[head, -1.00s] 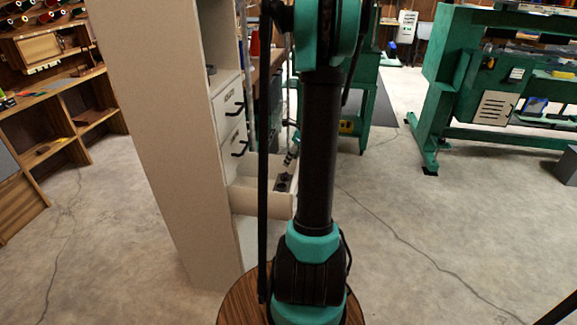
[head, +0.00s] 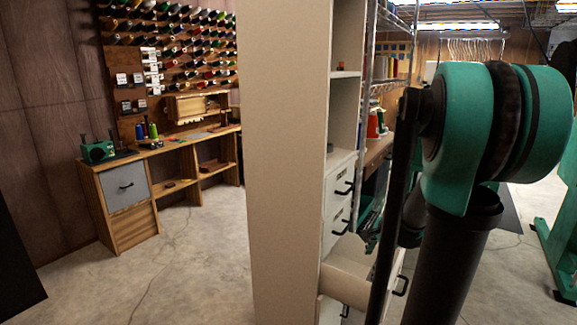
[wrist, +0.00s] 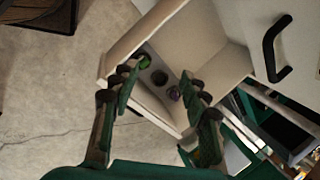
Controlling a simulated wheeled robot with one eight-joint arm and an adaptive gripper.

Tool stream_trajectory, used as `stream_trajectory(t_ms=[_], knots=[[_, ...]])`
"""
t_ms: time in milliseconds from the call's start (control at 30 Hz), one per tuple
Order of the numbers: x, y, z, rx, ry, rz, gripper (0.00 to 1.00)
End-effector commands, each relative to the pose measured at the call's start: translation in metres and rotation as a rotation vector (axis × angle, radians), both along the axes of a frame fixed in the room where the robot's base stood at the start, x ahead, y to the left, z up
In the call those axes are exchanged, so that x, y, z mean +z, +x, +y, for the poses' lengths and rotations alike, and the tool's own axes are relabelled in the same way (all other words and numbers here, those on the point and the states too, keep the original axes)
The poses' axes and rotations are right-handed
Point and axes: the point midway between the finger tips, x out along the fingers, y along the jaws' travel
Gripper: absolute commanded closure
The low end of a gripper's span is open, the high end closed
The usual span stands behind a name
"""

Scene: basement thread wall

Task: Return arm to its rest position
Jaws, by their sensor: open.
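My gripper (wrist: 160,82) is open in the wrist view, its two green and dark fingers spread apart with nothing held between them. It is over an open pale drawer (wrist: 222,62), but I cannot tell how high. In the drawer, a green round item (wrist: 144,62), a dark round one (wrist: 160,77) and a purplish one (wrist: 175,93) show between the fingertips. In the head view my arm's teal and black links fill the right side and hide most of the gripper. The open drawer (head: 345,270) sticks out of the cabinet there, partly behind my arm.
The tall beige cabinet (head: 285,160) stands close beside my arm, with closed drawers (head: 338,195) above the open one. A wooden workbench (head: 160,165) stands at the left under a wall of thread spools (head: 185,45). Concrete floor (head: 195,265) between them is clear.

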Motion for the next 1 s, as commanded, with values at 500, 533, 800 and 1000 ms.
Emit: stream_trajectory(t_ms=[500, 533, 800, 1000], knots=[[-0.032, -0.134, 0.082, 1.258, -0.528, -0.128, 0.55], [-0.033, -0.138, 0.084, 1.293, -0.542, -0.132, 0.55], [-0.036, -0.145, 0.085, 1.386, -0.584, -0.137, 0.55], [-0.036, -0.144, 0.085, 1.386, -0.582, -0.136, 0.67]])
